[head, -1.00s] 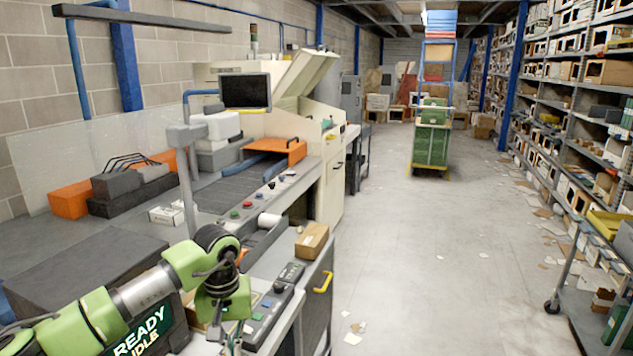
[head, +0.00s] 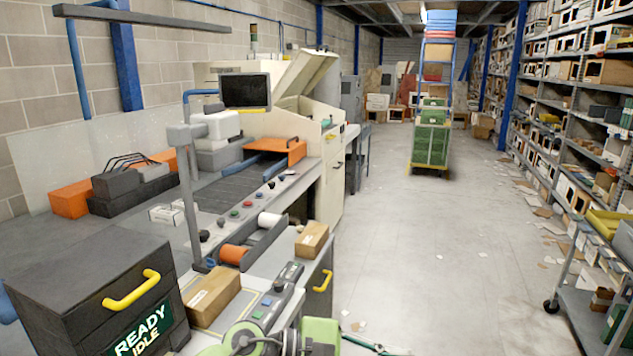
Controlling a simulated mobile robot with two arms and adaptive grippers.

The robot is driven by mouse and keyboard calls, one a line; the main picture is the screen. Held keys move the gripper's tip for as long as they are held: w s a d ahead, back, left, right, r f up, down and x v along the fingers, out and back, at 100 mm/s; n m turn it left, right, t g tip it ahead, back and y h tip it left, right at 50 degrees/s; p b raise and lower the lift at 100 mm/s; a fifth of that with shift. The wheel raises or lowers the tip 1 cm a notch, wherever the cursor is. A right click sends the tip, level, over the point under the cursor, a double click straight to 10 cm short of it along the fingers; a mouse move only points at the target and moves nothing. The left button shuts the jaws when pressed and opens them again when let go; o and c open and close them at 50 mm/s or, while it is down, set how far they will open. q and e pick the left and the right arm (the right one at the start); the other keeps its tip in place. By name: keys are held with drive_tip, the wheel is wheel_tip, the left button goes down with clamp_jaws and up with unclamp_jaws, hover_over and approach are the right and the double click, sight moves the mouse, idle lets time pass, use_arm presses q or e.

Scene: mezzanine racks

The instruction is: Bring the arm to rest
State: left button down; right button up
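Green and grey links of my arm show at the bottom edge of the head view, low in front of the workbench (head: 285,262). No gripper fingertips can be made out there, so I cannot see whether that gripper holds anything. My other arm and its gripper are not in view.
A dark cabinet (head: 85,290) with a yellow handle and a READY IDLE sign stands at the lower left. Cardboard boxes (head: 212,297) (head: 312,239) lie on the bench. A green cart (head: 430,140) stands in the aisle, racks (head: 560,100) line the right, and the aisle floor is mostly clear.

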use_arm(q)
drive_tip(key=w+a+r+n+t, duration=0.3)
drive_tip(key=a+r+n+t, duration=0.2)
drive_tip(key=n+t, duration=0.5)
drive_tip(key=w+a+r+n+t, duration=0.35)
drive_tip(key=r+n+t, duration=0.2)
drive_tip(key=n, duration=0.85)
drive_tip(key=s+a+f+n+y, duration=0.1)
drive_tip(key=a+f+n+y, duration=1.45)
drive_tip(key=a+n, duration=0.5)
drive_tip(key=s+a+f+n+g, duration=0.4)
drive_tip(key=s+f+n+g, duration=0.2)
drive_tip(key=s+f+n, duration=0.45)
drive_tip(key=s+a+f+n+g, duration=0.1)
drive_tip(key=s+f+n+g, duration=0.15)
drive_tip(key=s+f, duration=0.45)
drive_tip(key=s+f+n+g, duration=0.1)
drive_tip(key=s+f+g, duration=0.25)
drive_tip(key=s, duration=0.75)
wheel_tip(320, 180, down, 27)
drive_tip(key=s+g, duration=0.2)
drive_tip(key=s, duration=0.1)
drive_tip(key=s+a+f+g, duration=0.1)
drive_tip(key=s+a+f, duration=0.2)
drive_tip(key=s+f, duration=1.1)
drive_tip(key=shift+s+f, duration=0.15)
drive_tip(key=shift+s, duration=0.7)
